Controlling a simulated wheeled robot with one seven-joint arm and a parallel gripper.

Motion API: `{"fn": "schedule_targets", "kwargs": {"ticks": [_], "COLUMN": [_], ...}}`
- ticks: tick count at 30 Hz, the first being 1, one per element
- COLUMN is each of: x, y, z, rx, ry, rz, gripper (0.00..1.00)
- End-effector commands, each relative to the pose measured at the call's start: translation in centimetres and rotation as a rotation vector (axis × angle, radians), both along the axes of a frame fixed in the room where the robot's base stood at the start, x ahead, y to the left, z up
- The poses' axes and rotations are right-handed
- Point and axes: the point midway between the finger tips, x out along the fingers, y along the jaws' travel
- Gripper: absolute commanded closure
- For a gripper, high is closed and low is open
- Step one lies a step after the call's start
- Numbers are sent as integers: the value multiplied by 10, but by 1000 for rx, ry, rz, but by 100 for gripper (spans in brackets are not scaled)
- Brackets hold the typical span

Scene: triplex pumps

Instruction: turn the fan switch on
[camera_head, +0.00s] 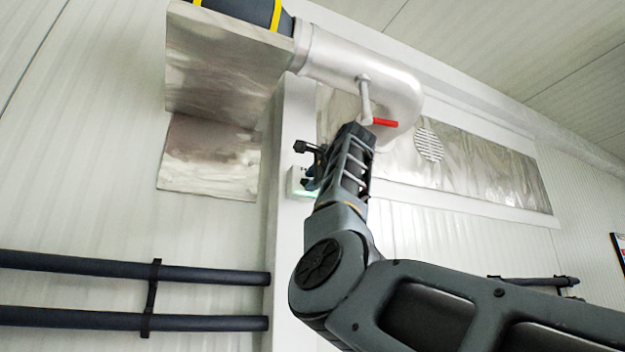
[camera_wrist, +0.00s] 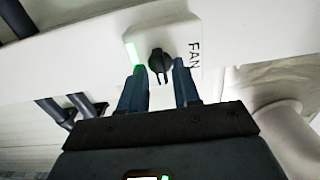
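The fan switch is a black rotary knob (camera_wrist: 160,62) on a white panel beside the printed word FAN, seen in the wrist view. A green lit strip (camera_wrist: 132,54) is just left of the knob. My gripper (camera_wrist: 159,70) is open, with one finger on each side of the knob's lower part. I cannot tell whether the fingers touch it. In the head view the white switch box (camera_head: 297,183) is on the wall post, partly hidden by my gripper (camera_head: 303,163). The knob itself is hidden there.
A silver duct pipe (camera_head: 370,82) with a red-handled lever (camera_head: 384,122) is just above my wrist. A metal hood (camera_head: 225,65) is at upper left. Dark horizontal pipes (camera_head: 130,268) run along the lower left wall. A round vent (camera_head: 428,145) is to the right.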

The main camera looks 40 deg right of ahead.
Motion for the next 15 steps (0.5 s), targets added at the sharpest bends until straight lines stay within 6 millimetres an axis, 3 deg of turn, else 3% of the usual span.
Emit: {"fn": "schedule_targets", "kwargs": {"ticks": [10,15], "x": [-2,-22], "y": [1,6], "z": [0,-3], "rx": [-1,-2], "ry": [-1,-4], "rz": [1,-1], "gripper": [62,62]}}
